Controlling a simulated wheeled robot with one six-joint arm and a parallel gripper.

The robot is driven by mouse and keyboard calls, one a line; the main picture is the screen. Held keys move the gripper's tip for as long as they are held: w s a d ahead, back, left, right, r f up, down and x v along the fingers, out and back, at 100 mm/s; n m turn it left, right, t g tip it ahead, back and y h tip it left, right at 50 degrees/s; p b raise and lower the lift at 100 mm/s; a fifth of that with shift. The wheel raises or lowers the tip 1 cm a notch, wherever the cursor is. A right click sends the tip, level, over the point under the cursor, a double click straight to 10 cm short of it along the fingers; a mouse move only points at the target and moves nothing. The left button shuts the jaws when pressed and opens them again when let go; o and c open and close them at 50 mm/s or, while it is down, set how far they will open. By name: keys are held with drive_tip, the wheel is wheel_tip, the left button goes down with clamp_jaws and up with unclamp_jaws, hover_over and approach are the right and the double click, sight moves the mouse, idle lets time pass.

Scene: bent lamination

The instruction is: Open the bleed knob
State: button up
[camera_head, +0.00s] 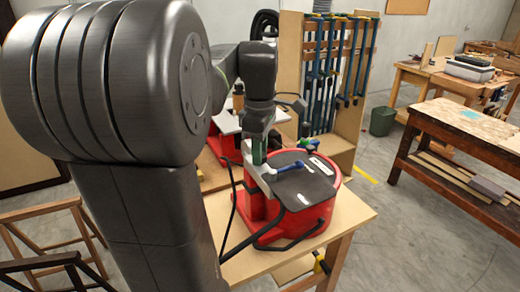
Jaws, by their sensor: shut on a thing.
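A red vacuum pump (325,212) with a dark flat top stands on a wooden bench. A light grey metal block (262,184) is on its left side. My gripper (258,150) reaches down over the block and is shut on a small green part (258,157), apparently a knob. I cannot tell for sure that this is the bleed knob. The fingers are small and dark here, and my arm hides the area to the left.
The wooden bench top (348,222) has a little free room at the front right. A black hose (232,215) loops beside the pump. A rack of blue clamps (335,75) stands behind. Other workbenches (465,125) are at the right, with open floor between.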

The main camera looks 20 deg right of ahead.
drive_tip(key=shift+r, duration=0.1)
drive_tip(key=o, duration=1)
drive_tip(key=shift+c, duration=0.2)
wheel_tip(320, 180, up, 14)
drive_tip(key=shift+b, duration=0.4)
drive_tip(key=shift+f, duration=0.25)
wheel_tip(320, 180, down, 14)
drive_tip(key=shift+r+p, duration=0.1)
drive_tip(key=shift+p, duration=0.3)
drive_tip(key=shift+r, duration=0.1)
